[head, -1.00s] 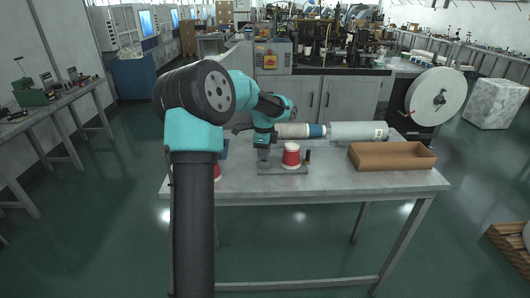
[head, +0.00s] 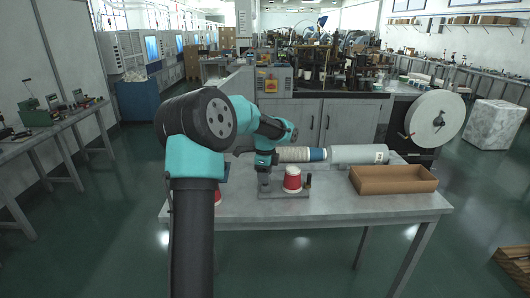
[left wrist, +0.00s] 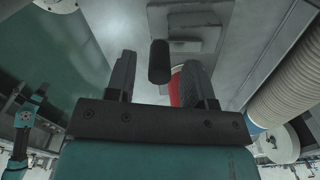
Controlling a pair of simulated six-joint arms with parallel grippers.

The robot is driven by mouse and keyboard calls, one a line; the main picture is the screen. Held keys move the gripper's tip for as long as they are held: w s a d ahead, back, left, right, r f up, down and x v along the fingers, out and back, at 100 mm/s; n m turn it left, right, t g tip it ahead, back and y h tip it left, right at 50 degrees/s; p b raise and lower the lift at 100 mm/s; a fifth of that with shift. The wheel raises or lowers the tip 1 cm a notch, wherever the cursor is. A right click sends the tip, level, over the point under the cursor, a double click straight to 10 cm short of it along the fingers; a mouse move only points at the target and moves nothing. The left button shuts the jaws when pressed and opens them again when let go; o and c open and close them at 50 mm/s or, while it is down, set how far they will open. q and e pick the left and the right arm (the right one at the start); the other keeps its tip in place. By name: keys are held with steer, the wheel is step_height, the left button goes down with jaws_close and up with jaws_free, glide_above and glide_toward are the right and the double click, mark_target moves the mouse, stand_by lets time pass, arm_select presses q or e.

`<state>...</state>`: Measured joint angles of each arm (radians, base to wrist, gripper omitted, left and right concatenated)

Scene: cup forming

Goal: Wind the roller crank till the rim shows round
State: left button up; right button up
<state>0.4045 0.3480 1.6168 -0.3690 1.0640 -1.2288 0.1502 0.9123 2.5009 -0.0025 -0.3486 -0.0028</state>
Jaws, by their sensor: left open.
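A red and white paper cup (head: 292,179) stands upright on a grey base plate (head: 284,194) on the table. A short black post (head: 308,180) stands just right of the cup. My left gripper (head: 264,180) is low at the cup's left, its fingers small and hard to make out in the head view. In the left wrist view my left gripper (left wrist: 161,75) is open, with a black cylindrical handle (left wrist: 159,62) showing between its fingers, apart from both. The red cup (left wrist: 176,88) shows partly behind the right finger. My right gripper is out of view.
A brown open box (head: 393,187) is on the table's right. A stack of nested cups (head: 297,154) and a white roll (head: 358,153) lie behind the cup. Another red cup (head: 218,197) is partly hidden by my arm. The table front (head: 330,208) is clear.

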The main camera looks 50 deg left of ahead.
arm_select(q)
step_height(320, 180, up, 17)
steer(key=shift+f, duration=0.15)
stand_by(0.4)
steer(key=shift+f, duration=0.1)
